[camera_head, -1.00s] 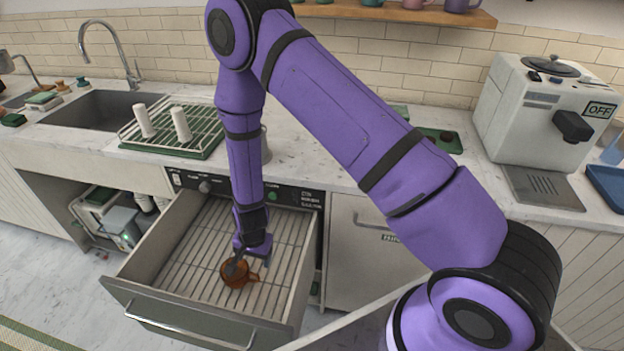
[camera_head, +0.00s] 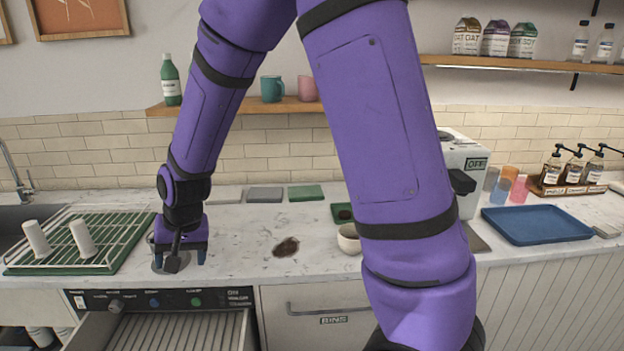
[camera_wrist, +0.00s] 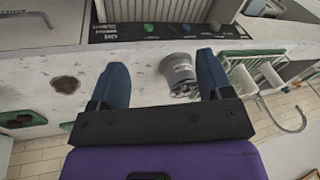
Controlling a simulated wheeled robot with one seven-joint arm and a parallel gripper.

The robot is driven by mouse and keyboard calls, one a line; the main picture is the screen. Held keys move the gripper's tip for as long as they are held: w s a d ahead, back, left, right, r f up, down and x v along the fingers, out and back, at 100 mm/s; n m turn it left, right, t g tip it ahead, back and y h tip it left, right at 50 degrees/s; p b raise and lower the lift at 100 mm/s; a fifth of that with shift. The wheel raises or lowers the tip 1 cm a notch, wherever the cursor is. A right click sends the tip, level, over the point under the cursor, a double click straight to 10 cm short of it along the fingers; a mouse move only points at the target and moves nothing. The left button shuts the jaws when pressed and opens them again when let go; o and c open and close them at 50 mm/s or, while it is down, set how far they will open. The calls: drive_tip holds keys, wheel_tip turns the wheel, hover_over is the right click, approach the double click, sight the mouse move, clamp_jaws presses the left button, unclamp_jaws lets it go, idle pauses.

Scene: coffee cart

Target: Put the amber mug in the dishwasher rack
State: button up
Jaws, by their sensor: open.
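The amber mug is not in view now; only part of the open dishwasher drawer shows. Its slatted dishwasher rack (camera_head: 170,334) is at the bottom left of the head view, and part of it shows at the top of the wrist view (camera_wrist: 165,10). My gripper (camera_head: 180,256) is open and points down over the counter, behind the drawer, right of the drying rack. In the wrist view my gripper (camera_wrist: 162,68) has its two blue fingers apart, with no mug between them. A grey round container (camera_wrist: 178,72) stands below, nearer one finger; my gripper partly hides it in the head view.
A green drying rack (camera_head: 112,262) with white cups stands left of my gripper. A brown spill (camera_head: 287,247) and a cream cup (camera_head: 348,238) are to its right. A blue tray (camera_head: 537,226) lies farther right. A shelf (camera_head: 235,107) holds mugs above.

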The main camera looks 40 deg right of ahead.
drive_tip(key=s+d+r+n+t, duration=0.1)
drive_tip(key=s+d+r, duration=0.3)
drive_tip(key=s+r, duration=0.3)
drive_tip(key=s+d+r+n+h, duration=0.1)
drive_tip(key=s+d+r, duration=0.4)
drive_tip(key=s+r, duration=0.2)
drive_tip(key=s+d+r+n+t, duration=0.1)
drive_tip(key=s+d+r, duration=0.3)
drive_tip(key=s+r, duration=0.3)
drive_tip(key=s, duration=0.3)
drive_tip(key=shift+s+d+r+n+t+h, duration=0.2)
drive_tip(key=shift+s+d+n+t+h, duration=0.1)
drive_tip(key=shift+s+n+h, duration=0.1)
